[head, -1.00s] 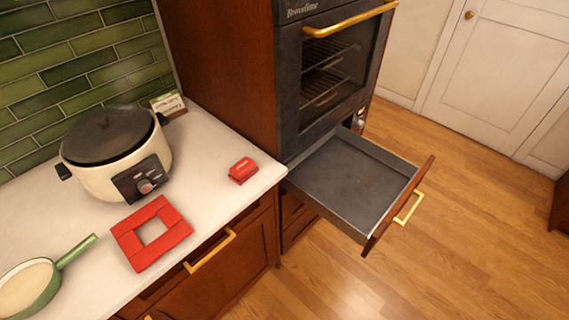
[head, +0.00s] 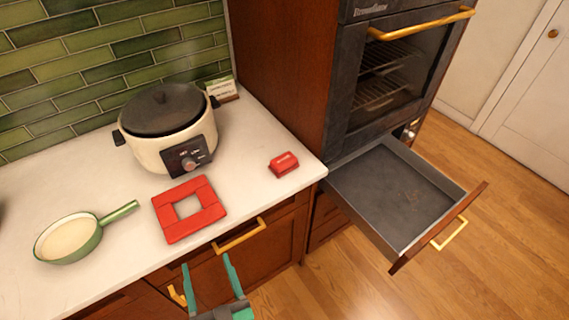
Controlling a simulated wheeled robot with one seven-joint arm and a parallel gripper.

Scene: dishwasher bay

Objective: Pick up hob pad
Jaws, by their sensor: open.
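A flat red square frame (head: 161,222) with an open middle lies on the white counter in front of the slow cooker. A small red block (head: 284,164) with pale lettering lies near the counter's right end. I cannot tell for certain which of the two is the hob pad. My gripper (head: 207,261) shows at the bottom of the head view with two teal fingers spread apart. It is open and empty, below the red frame in the picture, in front of the cabinet face, and touches neither red thing.
A cream slow cooker (head: 146,154) with a dark lid stands behind the frame. A green-handled pan (head: 68,240) lies at left. A small box (head: 222,90) stands by the wall. An open, empty drawer (head: 400,190) juts out under the oven (head: 385,85) at right.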

